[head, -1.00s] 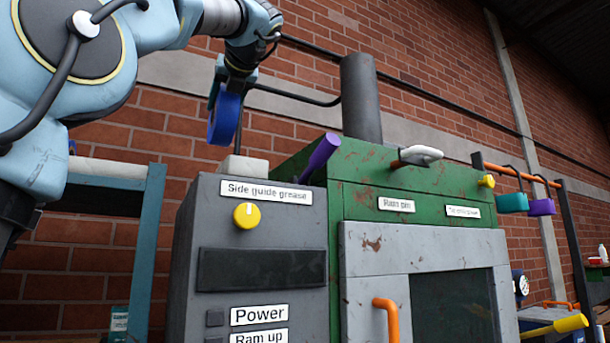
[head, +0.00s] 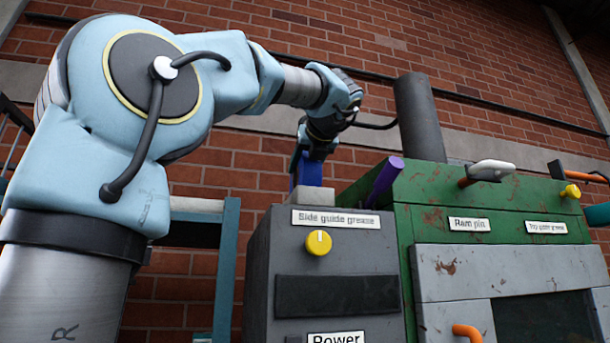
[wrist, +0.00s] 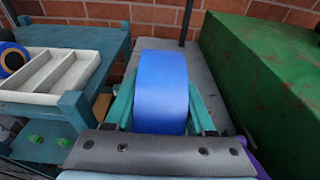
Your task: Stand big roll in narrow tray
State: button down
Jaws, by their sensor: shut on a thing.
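The big roll is a wide blue roll (wrist: 161,92), held between the teal fingers of my gripper (wrist: 160,108) in the wrist view. In the head view the blue roll (head: 309,172) hangs below my gripper (head: 306,160), above and behind the grey cabinet, and its lower part is hidden. A white tray (wrist: 88,60) with long compartments sits on the teal stand to the left of the roll in the wrist view. A smaller blue and yellow roll (wrist: 13,60) is at the tray's left end. The tray edge (head: 196,205) shows in the head view.
The grey cabinet (head: 270,240) with a yellow knob (head: 318,242) stands in front of the roll. A green machine (wrist: 265,75) rises close on its right, with a purple handle (head: 384,180). The teal stand (wrist: 104,42) lies left, with a brick wall behind.

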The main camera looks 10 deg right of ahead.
jog(key=shift+f, duration=0.7)
jog(key=shift+f, duration=0.15)
jog(key=shift+c, duration=1.2)
grip_release()
jog(key=b+v, duration=0.3)
jog(key=v, duration=0.9)
